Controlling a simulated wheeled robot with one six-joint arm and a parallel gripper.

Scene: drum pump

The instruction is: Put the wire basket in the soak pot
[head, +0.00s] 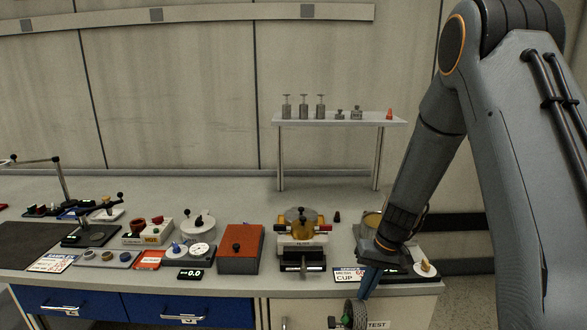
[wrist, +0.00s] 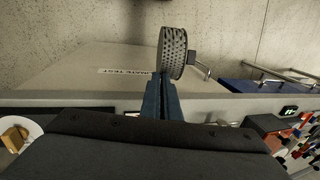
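The wire basket is a small round perforated metal cup. In the wrist view the basket (wrist: 173,52) is at the tips of my gripper (wrist: 161,88), its blue fingers close together on its near rim. In the head view the basket (head: 355,314) is tilted on its side, overlapping the bench's front. My gripper (head: 368,284) points downward there. A round brass-coloured vessel (head: 371,221) stands on the bench, partly hidden behind my arm. A lidded silver pot (head: 198,222) stands further left. I cannot tell which is the soak pot.
A brass-topped device (head: 301,232) and a red-brown box (head: 240,248) stand left of my gripper. A raised shelf (head: 330,122) with metal weights is behind. A sign (head: 348,274) lies by the bench's front edge. Blue drawers (head: 186,309) are at the front left.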

